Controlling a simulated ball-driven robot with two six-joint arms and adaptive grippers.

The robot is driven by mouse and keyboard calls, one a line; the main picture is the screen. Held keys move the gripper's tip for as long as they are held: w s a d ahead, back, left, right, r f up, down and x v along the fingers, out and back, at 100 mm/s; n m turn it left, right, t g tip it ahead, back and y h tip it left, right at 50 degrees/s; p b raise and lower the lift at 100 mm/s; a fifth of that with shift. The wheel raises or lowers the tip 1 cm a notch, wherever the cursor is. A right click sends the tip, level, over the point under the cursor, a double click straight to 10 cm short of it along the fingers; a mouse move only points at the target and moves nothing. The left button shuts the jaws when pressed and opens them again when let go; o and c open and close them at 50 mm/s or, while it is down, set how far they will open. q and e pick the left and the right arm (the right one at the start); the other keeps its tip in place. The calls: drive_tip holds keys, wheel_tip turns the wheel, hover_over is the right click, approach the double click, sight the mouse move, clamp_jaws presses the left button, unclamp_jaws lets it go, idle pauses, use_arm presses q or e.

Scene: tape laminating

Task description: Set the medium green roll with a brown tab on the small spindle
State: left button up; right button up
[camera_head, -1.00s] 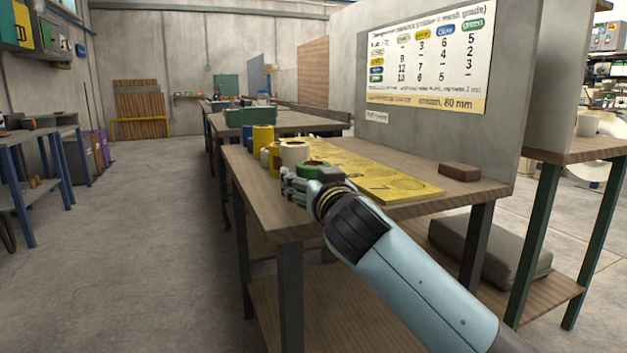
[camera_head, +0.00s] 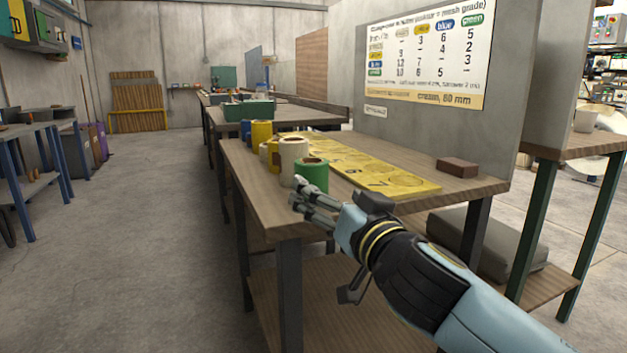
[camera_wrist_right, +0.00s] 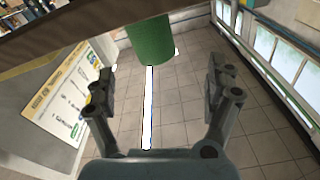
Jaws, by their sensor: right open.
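A green roll (camera_head: 311,178) stands upright at the near left end of the workbench, with a tan core showing in its top. I cannot make out a brown tab on it. My right gripper (camera_head: 300,204) is just in front of this roll, at the bench's near edge, with its fingers apart and empty. In the right wrist view a green roll (camera_wrist_right: 150,42) shows at the top, beyond the open fingers of the right gripper (camera_wrist_right: 160,85) and not between them. No spindle can be made out. My left gripper is out of view.
A cream roll (camera_head: 293,155) stands right behind the green roll, with yellow rolls (camera_head: 262,134) further back. A yellow board (camera_head: 385,176) with round marks lies on the workbench (camera_head: 450,190). A brown block (camera_head: 457,167) lies near the grey panel.

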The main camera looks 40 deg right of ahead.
sight(323, 168)
drive_tip(key=w+d+n+y+p, duration=0.1)
drive_tip(key=n, duration=0.1)
drive_tip(key=w+d+r+n+y+p, duration=0.1)
drive_tip(key=y+p, duration=0.1)
drive_tip(key=w+d+n+y+p, duration=0.1)
drive_tip(key=w+n+p, duration=0.1)
drive_tip(key=shift+d+r+n+y, duration=0.3)
drive_tip(key=shift+r+y, duration=0.05)
drive_tip(key=shift+y, duration=0.05)
drive_tip(key=shift+w+f+p, duration=0.1)
drive_tip(key=shift+w+p, duration=0.2)
drive_tip(key=shift+w, duration=0.15)
drive_tip(key=w+p, duration=0.1)
drive_tip(key=p, duration=0.1)
drive_tip(key=w+p, duration=0.3)
drive_tip(key=p, duration=0.1)
drive_tip(key=shift+w+r, duration=0.25)
drive_tip(key=shift+r, duration=0.1)
drive_tip(key=shift+w+a+f, duration=0.1)
drive_tip(key=shift+w+f, duration=0.2)
drive_tip(key=shift+w, duration=0.05)
drive_tip(key=c, duration=1.4)
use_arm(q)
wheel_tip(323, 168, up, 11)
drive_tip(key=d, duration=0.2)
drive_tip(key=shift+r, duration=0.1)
use_arm(e)
drive_tip(key=shift+r, duration=0.15)
